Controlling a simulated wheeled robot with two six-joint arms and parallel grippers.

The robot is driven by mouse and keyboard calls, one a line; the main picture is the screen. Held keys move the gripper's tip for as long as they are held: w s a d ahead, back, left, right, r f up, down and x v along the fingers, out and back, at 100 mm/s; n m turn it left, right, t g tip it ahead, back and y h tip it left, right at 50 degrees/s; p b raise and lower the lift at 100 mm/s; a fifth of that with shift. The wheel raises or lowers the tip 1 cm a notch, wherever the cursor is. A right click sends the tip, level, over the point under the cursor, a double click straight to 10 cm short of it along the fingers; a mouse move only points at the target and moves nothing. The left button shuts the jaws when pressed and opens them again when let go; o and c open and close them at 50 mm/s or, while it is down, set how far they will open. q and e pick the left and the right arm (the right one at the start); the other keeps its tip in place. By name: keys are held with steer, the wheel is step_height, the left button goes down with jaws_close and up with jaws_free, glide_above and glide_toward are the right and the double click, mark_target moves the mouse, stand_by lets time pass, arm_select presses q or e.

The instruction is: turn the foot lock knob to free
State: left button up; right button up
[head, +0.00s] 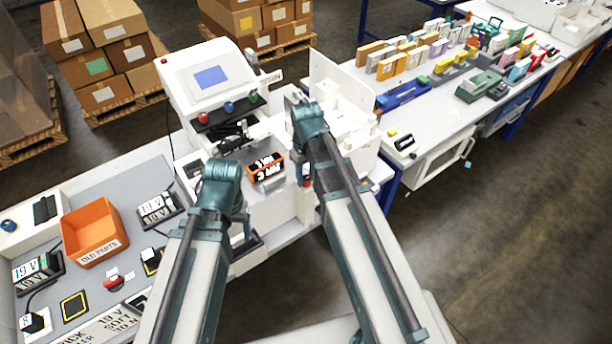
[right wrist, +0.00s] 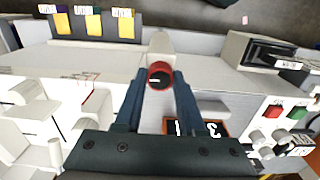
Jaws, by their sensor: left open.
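My right gripper (right wrist: 160,84) is open. Its fingers lie on either side of the knob with narrow gaps. In the head view a bit of red (head: 306,181) beside my right arm looks like the same knob; the right fingertips are hidden there. My left gripper (head: 241,228) is open and low at the front of the white plotter (head: 208,80), largely hidden by its own wrist. I cannot read lock markings.
An orange bin (head: 92,232) stands on the left bench. A white cabinet (head: 440,150) and a table with several coloured boxes stand at the right. Floor at the right is clear.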

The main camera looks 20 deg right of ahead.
jaws_close()
steer(key=shift+n, duration=0.3)
steer(key=n, duration=0.3)
steer(key=shift+n, duration=0.4)
steer(key=n, duration=0.4)
steer(key=shift+n, duration=0.3)
steer(key=n, duration=0.4)
steer(key=shift+n, duration=2.4)
